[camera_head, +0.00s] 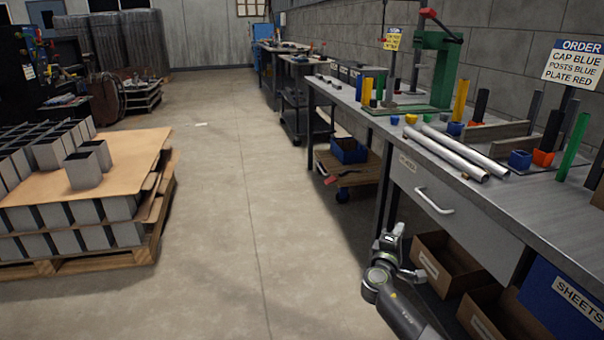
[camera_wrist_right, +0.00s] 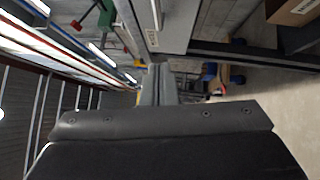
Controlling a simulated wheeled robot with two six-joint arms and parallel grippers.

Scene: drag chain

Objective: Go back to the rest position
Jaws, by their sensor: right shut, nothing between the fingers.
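My right gripper (camera_head: 393,232) hangs over the floor just left of the workbench (camera_head: 480,205), below the level of its top and near the drawer front. It is shut with nothing between its fingers. In the right wrist view its closed fingers (camera_wrist_right: 160,82) point away past the bench, beyond the dark wrist body. My left gripper is not in the head view.
A drawer with a pale handle (camera_head: 434,202) faces my right arm. Cardboard boxes (camera_head: 448,262) and a blue sheets bin (camera_head: 560,300) sit under the bench. A pallet of grey blocks (camera_head: 110,180) stands at left. The floor between is clear.

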